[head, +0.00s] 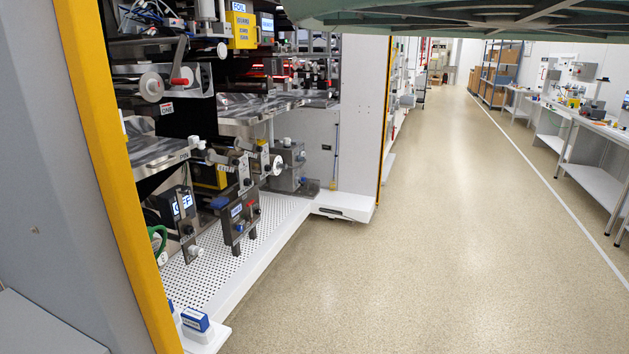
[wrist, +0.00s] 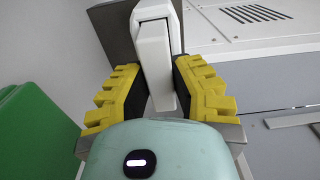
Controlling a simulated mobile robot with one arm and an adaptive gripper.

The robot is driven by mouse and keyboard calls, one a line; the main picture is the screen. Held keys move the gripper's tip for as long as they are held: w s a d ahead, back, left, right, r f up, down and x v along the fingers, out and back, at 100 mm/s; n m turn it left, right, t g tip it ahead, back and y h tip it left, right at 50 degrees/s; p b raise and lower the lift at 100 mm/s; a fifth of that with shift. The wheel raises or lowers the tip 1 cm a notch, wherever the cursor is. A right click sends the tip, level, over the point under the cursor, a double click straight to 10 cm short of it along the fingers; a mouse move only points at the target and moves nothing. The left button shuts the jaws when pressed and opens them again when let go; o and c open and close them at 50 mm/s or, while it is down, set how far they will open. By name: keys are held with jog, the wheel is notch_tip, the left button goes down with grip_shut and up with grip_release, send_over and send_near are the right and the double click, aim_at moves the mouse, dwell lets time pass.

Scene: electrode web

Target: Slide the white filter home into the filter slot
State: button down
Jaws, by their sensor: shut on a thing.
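In the wrist view my gripper (wrist: 160,92) has its yellow ridged fingers closed on both sides of a white filter (wrist: 156,62). The filter is a long pale block reaching away from my gripper. Its far end lies in front of a dark grey-brown plate or housing (wrist: 112,38). I cannot tell whether the filter's far end is inside an opening there, and no slot is clearly visible. My gripper and the filter do not show in the head view.
A white panel with vent slits (wrist: 245,15) is at the upper right of the wrist view. A green box-like thing (wrist: 38,135) stands at the left. In the head view, an open machine bay with a perforated white deck (head: 205,262) is left of a clear floor aisle (head: 440,220).

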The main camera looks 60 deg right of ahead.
jog(key=shift+s+d, duration=0.15)
jog(key=shift+s, duration=0.4)
dwell(0.6)
jog(key=shift+b+v, duration=0.45)
jog(key=shift+v, duration=3.05)
